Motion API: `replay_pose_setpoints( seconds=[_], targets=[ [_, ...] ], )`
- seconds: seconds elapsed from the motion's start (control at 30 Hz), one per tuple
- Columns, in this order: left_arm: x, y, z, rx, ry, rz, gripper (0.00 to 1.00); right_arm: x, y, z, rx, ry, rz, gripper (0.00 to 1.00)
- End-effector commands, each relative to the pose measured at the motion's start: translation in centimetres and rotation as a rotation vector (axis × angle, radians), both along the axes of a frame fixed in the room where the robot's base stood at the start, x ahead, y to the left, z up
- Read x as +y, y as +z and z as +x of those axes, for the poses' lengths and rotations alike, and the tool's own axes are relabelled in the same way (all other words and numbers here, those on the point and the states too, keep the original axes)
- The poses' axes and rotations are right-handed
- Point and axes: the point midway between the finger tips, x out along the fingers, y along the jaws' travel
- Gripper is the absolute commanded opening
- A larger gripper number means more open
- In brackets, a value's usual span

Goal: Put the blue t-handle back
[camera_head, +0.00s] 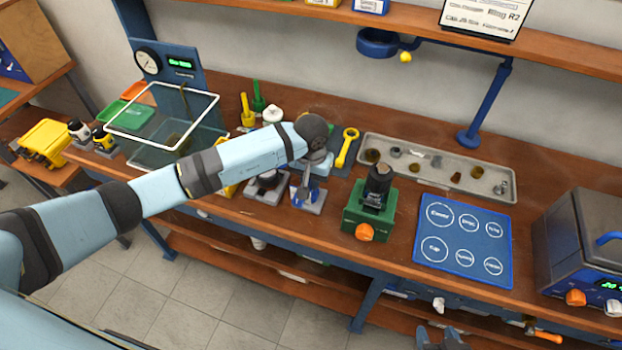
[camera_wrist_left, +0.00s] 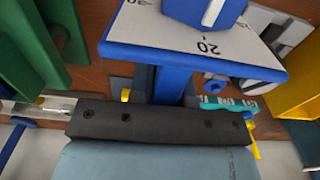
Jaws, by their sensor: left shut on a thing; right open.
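My left arm reaches in from the left over the bench, and its gripper (camera_head: 308,176) is low over a small grey stand (camera_head: 308,204). In the left wrist view the dark fingers (camera_wrist_left: 166,86) are shut on a blue upright part, which I take for the blue t-handle (camera_wrist_left: 168,86). A blue-edged grey plate marked "20" (camera_wrist_left: 195,42) is just beyond the fingers. The arm hides part of this in the head view, so I cannot tell whether the handle is seated or lifted. My right gripper (camera_head: 442,341) shows at the bottom edge, open and empty.
A green fixture with an orange knob (camera_head: 365,232) stands right of the left gripper. Behind lie a yellow wrench (camera_head: 347,147) and a grey parts tray (camera_head: 400,173). A blue mat (camera_head: 462,274) with circles is at right. A clear bin (camera_head: 165,150) stands left.

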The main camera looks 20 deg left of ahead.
Motion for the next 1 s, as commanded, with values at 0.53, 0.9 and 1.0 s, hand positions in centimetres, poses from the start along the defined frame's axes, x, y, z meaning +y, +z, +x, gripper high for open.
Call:
replay_pose_setpoints(
  seconds=[0.53, 0.9, 1.0],
  targets=[
    [-0.1, 0.8, 0.0, 0.0, 0.001, -0.002, 0.42, -0.1, 1.1, 0.2, -0.006, 0.001, -0.002, 0.55],
    [0.1, 7.4, 0.2, -0.007, -0.001, 0.001, 0.42, -0.3, -0.6, 0.0, 0.0, -0.003, -0.005, 0.55],
    [0.0, 9.6, 0.2, -0.006, -0.001, 0.0, 0.42, -0.1, -1.1, 0.0, 0.004, 0.001, -0.002, 0.55]
  ],
)
